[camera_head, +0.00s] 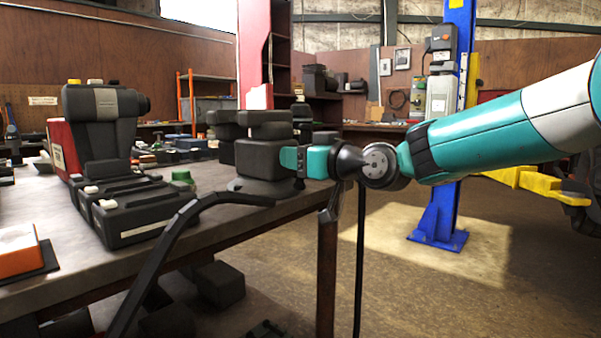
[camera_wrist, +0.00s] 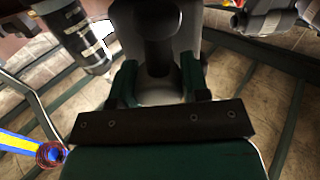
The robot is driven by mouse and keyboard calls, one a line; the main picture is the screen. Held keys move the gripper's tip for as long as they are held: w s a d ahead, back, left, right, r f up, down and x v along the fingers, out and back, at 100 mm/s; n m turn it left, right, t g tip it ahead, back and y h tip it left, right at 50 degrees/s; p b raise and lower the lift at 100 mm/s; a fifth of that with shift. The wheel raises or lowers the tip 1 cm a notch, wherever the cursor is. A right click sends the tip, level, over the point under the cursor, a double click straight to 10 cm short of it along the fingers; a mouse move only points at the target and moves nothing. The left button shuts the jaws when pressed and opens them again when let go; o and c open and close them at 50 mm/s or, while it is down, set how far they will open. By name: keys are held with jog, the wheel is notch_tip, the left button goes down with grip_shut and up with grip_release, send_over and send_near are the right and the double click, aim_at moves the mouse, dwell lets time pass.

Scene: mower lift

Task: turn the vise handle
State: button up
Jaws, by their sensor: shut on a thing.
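The dark grey vise (camera_head: 262,158) stands on a round base at the right end of the workbench. My teal gripper (camera_head: 288,158) reaches in from the right, level, with its fingertips against the right side of the vise. In the wrist view my gripper (camera_wrist: 160,82) has its two green fingers on either side of a dark grey part with a rounded bar, which looks like the vise handle (camera_wrist: 160,40). The gripper is shut on it. In the head view the handle is mostly hidden by the fingers, and its angle cannot be told.
The workbench (camera_head: 215,212) carries a dark machine (camera_head: 105,130) and dark boxes (camera_head: 140,212) left of the vise. A blue lift post (camera_head: 440,210) stands behind my arm. Floor right of the bench is clear.

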jog(key=shift+a+f+n+b, duration=0.1)
jog(key=shift+f+n+b, duration=0.1)
jog(key=shift+n+b, duration=0.35)
jog(key=shift+r, duration=0.1)
jog(key=o, duration=0.9)
jog(key=shift+r, duration=0.1)
jog(key=b+v, duration=0.1)
jog(key=v, duration=1.6)
jog(key=shift+s, duration=0.25)
